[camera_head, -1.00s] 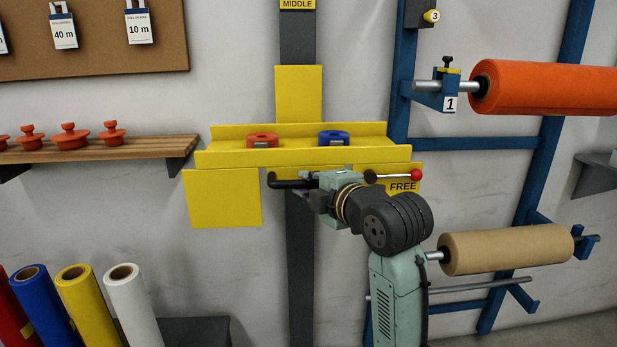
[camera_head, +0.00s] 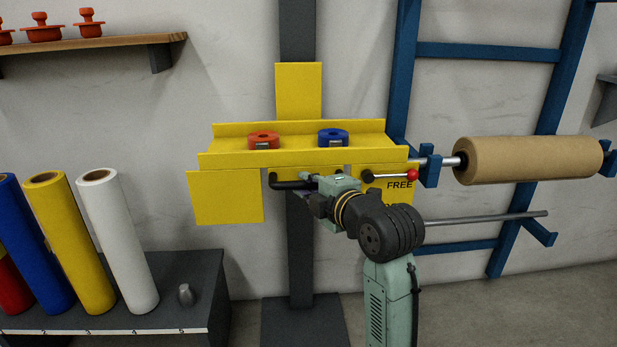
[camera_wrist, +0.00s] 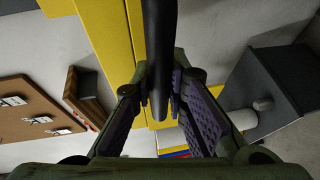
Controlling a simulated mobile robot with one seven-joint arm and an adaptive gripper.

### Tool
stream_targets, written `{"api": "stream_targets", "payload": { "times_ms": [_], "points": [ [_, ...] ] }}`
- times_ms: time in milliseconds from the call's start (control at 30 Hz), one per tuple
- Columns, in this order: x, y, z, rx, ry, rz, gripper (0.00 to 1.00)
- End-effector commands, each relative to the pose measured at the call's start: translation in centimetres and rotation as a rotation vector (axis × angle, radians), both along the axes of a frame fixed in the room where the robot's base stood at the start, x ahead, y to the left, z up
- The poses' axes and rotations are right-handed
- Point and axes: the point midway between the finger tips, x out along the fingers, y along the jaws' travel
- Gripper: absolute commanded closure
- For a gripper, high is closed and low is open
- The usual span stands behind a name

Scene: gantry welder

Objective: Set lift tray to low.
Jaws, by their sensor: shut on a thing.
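The yellow lift tray (camera_head: 225,159) rides on a dark vertical post (camera_head: 299,250). An orange ring-shaped item (camera_head: 263,140) and a blue one (camera_head: 333,137) rest in it. A black handle bar (camera_head: 285,181) sits under the tray's front edge. A lever with a red knob (camera_head: 412,175) is beside the "FREE" label (camera_head: 400,185) on the right. The post's lower part and its dark base (camera_head: 305,322) are visible below.
A dark bench (camera_head: 180,275) with upright coloured rolls stands at lower left. A blue frame (camera_head: 490,52) with a brown roll (camera_head: 527,160) stands at right. A wooden shelf (camera_head: 95,46) with orange pieces is at upper left.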

Motion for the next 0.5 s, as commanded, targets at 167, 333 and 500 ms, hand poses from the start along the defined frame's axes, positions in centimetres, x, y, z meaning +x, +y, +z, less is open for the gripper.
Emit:
{"api": "stream_targets", "payload": {
  "times_ms": [167, 333, 500],
  "points": [
    [-0.1, 0.2, -4.1, -0.002, 0.012, 0.006, 1.00],
    [-0.1, 0.2, -5.4, -0.002, 0.011, 0.005, 1.00],
    [-0.1, 0.1, -5.8, -0.001, 0.010, 0.005, 1.00]
  ]
}}
